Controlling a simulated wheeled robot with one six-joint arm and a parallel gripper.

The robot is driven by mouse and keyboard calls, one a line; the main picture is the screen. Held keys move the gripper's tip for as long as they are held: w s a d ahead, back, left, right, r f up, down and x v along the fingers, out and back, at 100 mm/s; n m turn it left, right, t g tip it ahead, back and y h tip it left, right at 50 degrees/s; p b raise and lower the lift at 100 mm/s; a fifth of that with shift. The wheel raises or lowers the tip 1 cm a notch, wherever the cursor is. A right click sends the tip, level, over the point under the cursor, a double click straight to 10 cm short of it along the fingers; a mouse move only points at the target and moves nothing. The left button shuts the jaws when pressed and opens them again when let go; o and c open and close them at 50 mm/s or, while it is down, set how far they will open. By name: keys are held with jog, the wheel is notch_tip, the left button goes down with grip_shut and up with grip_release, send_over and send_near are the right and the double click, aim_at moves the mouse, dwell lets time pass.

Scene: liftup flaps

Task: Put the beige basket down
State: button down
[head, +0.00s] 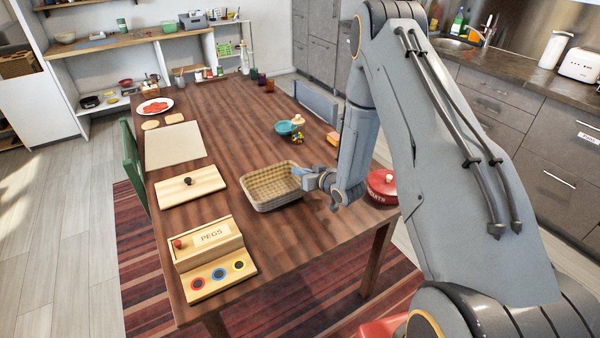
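The beige basket (262,203) is a woven, rounded rectangular basket at the middle of the wooden table (230,120), towards its near edge. It looks empty. My gripper (300,177) is at the basket's right rim, with my arm reaching in from the right. The fingertips are small and overlap the rim, so I cannot tell whether they are shut on it. The basket looks level; whether its base touches the tabletop or hangs slightly above it is hard to tell.
A red lidded pot (382,188) stands right of my gripper. A pegs box (212,240) and a wooden board with a black knob (190,192) lie to the left. A teal bowl (284,128) and small items sit behind. Bare tabletop lies in front of the basket.

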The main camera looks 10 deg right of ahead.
jog(key=shift+f, duration=0.35)
jog(key=shift+f, duration=0.2)
jog(key=c, duration=2)
grip_release()
jog(key=shift+r, duration=0.1)
